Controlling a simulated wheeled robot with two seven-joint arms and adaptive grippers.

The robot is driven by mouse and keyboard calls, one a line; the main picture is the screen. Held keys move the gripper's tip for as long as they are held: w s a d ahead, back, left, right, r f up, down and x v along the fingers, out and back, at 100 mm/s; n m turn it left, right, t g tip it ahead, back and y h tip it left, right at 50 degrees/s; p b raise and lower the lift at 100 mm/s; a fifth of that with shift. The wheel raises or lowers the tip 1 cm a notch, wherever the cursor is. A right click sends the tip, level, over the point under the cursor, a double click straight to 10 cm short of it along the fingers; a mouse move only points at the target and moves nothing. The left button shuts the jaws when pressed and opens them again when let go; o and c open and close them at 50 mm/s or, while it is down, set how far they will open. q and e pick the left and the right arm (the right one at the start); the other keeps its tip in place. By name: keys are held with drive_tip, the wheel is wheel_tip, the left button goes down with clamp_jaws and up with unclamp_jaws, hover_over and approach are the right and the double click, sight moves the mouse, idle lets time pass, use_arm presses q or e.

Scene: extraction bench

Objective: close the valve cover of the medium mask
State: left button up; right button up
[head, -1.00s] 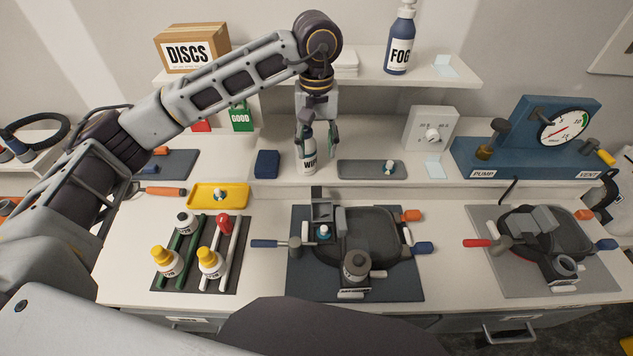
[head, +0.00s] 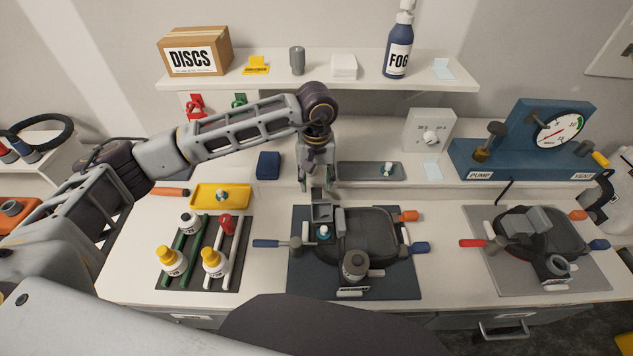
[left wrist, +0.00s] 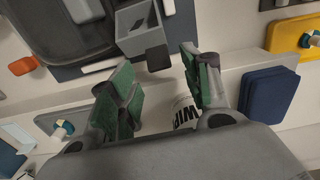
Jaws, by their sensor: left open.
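A dark mask (head: 370,235) lies on a dark blue mat (head: 405,288) at the middle of the bench. Its label is too small to read, so I cannot confirm its size. At its upper left, a grey box-like valve cover (head: 321,211) stands raised, apart from the blue and white valve (head: 323,232) below it. My left gripper (head: 319,187) is open and empty, just behind the cover. In the left wrist view the cover (left wrist: 138,25) and its dark tab (left wrist: 157,58) lie just beyond the open green-padded fingers (left wrist: 160,72). My right gripper is not in view.
A wipes bottle (left wrist: 185,112) stands close to my left fingers. A blue block (head: 268,165) and a grey tray (head: 360,170) sit on the ledge. A bottle rack (head: 238,262) stands left; another mask (head: 550,238) lies right. A blue-handled clamp (head: 268,243) flanks the middle mask.

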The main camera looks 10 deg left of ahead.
use_arm(q)
drive_tip(key=shift+f, duration=1.15)
clamp_jaws()
